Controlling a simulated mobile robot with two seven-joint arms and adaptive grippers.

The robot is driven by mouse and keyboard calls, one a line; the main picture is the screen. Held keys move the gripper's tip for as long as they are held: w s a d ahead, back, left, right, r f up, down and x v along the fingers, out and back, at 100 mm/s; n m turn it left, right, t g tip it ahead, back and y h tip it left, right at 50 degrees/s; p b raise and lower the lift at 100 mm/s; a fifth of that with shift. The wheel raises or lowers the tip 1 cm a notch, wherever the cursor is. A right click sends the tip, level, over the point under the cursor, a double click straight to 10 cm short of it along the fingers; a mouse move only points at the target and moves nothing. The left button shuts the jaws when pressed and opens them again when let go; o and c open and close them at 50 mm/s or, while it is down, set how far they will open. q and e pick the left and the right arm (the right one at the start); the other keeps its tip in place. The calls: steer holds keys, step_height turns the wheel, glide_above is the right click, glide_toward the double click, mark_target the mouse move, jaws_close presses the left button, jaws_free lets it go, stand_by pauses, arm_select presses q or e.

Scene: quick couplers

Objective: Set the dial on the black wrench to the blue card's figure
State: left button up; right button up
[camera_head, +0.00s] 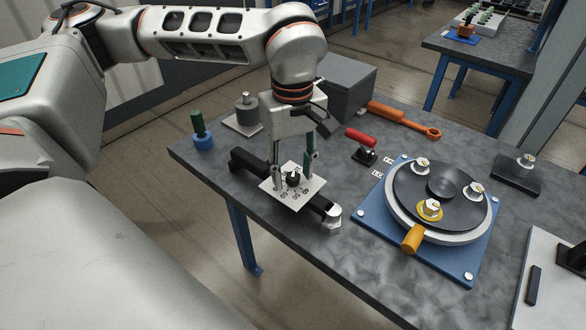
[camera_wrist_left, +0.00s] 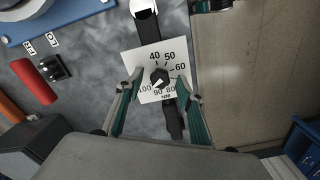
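The black wrench (camera_head: 248,163) lies on the grey table, with a silver head (camera_head: 333,216) at its front right end. A white dial plate (camera_head: 280,198) sits on its middle. In the left wrist view the dial plate (camera_wrist_left: 140,60) shows figures from 40 to 100 around a black knob (camera_wrist_left: 160,78). A pale mark shows at the knob's lower left; its exact reading is unclear. My left gripper (camera_head: 292,178) points down over the dial, fingers apart on either side of the knob, with gaps visible in the wrist view. My right gripper is out of view.
A blue plate (camera_head: 367,220) with a round bolted disc stands to the right; two small labels (camera_head: 388,160) lie by it. A red-handled tool (camera_head: 361,138), an orange wrench (camera_head: 398,118), a grey box (camera_head: 346,88) and a green-and-blue piece (camera_head: 203,140) lie around.

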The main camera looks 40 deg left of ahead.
arm_select(q)
jaws_close()
